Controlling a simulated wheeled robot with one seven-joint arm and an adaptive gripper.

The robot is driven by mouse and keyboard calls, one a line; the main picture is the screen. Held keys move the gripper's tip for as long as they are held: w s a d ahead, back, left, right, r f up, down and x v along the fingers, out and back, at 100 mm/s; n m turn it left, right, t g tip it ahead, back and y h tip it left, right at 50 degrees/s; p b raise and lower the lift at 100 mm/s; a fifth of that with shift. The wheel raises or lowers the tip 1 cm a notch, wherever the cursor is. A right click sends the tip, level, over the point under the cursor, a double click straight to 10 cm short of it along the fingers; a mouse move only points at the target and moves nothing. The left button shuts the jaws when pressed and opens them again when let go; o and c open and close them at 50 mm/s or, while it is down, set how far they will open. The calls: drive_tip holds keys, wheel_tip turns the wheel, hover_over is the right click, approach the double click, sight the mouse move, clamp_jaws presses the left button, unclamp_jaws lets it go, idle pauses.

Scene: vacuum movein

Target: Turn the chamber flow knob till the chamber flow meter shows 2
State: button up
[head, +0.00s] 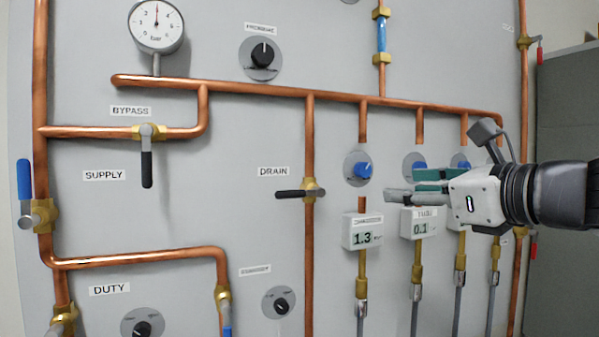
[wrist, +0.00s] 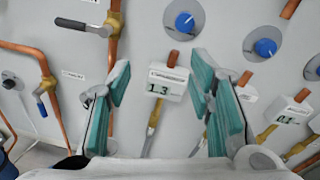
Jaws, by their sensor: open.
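The leftmost flow meter (head: 362,238), a white box reading 1.3, hangs on a copper branch pipe; its label seems to start with C but is too small to read surely. Its blue knob (head: 363,170) on a round grey plate sits just above it. In the wrist view, the same meter (wrist: 166,84) shows between the fingers, and the blue knob (wrist: 185,22) is above them. My gripper (head: 412,185) is open with teal finger pads, right of this knob and in front of the neighbouring branch. It touches neither knob nor meter as far as I can see.
A second meter (head: 419,223) reading about 0.1 and its blue knob (head: 414,163) stand to the right, partly behind my gripper. More branches lie further right. A black-handled drain valve (head: 301,193) is to the left. A pressure gauge (head: 156,26) is at upper left.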

sight(366, 170)
drive_tip(key=w+m, duration=0.1)
drive_tip(key=w, duration=0.3)
drive_tip(key=w+a+r, duration=0.1)
drive_tip(key=w, duration=0.4)
drive_tip(key=w+a+r+m+t, duration=0.1)
drive_tip(key=w, duration=0.4)
drive_tip(key=shift+w+m+h, duration=0.1)
drive_tip(key=shift+m+h, duration=0.2)
drive_tip(key=shift+h, duration=0.1)
clamp_jaws()
